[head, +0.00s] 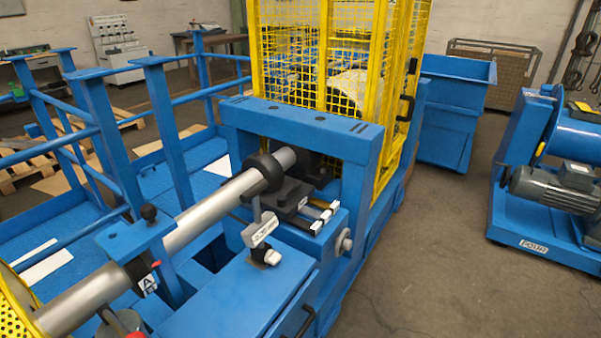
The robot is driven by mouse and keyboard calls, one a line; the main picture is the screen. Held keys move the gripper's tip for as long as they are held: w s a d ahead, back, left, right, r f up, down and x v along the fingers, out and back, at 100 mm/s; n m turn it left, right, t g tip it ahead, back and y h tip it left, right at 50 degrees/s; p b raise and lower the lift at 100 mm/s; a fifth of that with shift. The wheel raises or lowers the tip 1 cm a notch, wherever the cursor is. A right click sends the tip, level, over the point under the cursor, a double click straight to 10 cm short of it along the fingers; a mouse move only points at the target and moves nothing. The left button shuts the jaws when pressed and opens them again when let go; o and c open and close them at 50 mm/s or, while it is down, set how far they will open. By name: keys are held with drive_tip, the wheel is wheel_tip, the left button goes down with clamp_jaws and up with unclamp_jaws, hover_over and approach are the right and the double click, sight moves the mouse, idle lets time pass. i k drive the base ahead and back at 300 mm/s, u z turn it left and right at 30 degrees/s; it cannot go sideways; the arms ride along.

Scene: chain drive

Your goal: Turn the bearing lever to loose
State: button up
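A long grey shaft (215,207) runs from the lower left to a black round bearing (262,174) under a blue frame (300,127). Below the bearing a short grey lever (257,210) stands with a white lettered plate (259,231) at its lower end; the lettering is too small to read. A black ball-ended handle (149,212) stands on a blue bracket (135,240) over the shaft. A red-tipped handle (156,265) sits beside a label marked A (148,284). I cannot tell which of these is the bearing lever, or its setting. My gripper is not in view.
A yellow mesh guard (335,60) stands behind the frame. A blue box top (235,295) lies in front, with a black and white fitting (268,256). Blue railings (100,130) line the left. The floor (430,250) to the right is clear up to a blue motor unit (550,190).

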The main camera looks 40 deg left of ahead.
sight(280, 199)
drive_tip(key=u, duration=0.4)
drive_tip(key=i, duration=0.85)
drive_tip(key=u, duration=0.8)
drive_tip(key=i, duration=0.4)
drive_tip(key=u, duration=0.25)
drive_tip(key=k, duration=0.9)
drive_tip(key=u, duration=0.2)
drive_tip(key=i, duration=0.9)
drive_tip(key=z, duration=0.1)
